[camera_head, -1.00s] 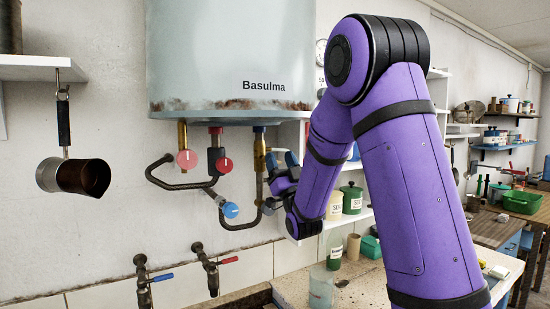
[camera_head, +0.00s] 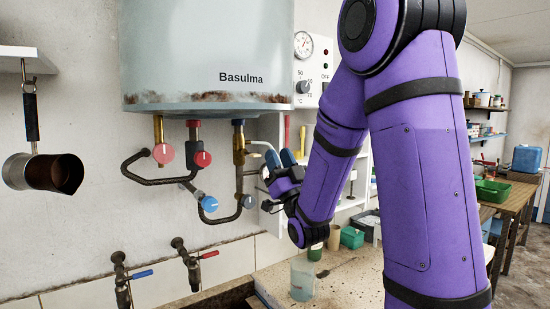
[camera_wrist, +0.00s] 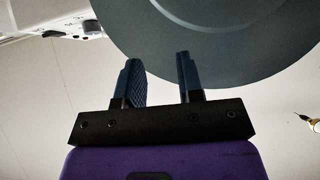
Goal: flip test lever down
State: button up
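The water heater (camera_head: 205,55), marked "Basulma", hangs on the wall. Under its right side is a brass valve (camera_head: 239,148) with a blue cap. A thin pale curved bar (camera_head: 263,144), which looks like the test lever, sticks out from this valve to the right, towards my gripper. My gripper (camera_head: 280,157) is just right of the valve, below the heater, with its blue fingers pointing up. In the wrist view my gripper (camera_wrist: 160,78) is open, with nothing between the fingers and the heater's round underside (camera_wrist: 215,45) beyond. I cannot tell whether a finger touches the bar.
Red knobs (camera_head: 202,159) and a blue knob (camera_head: 209,204) sit on the pipes left of the gripper. A dial panel (camera_head: 310,65) is right of the heater. A glass jar (camera_head: 302,278) stands on the worktop below. Two taps are at lower left.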

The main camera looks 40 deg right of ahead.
aim_at(251, 154)
jog(key=w+m+g, duration=0.3)
jog(key=w+m, duration=0.1)
jog(key=m, duration=0.2)
jog(key=w+m+g, duration=0.3)
jog(key=w+m, duration=0.2)
jog(key=m, duration=0.1)
jog(key=w+m+g, duration=0.4)
jog(key=m, duration=0.1)
jog(key=shift+w+f+m, duration=0.2)
jog(key=shift+f+m, duration=0.2)
jog(key=shift+c, duration=0.2)
grip_shut()
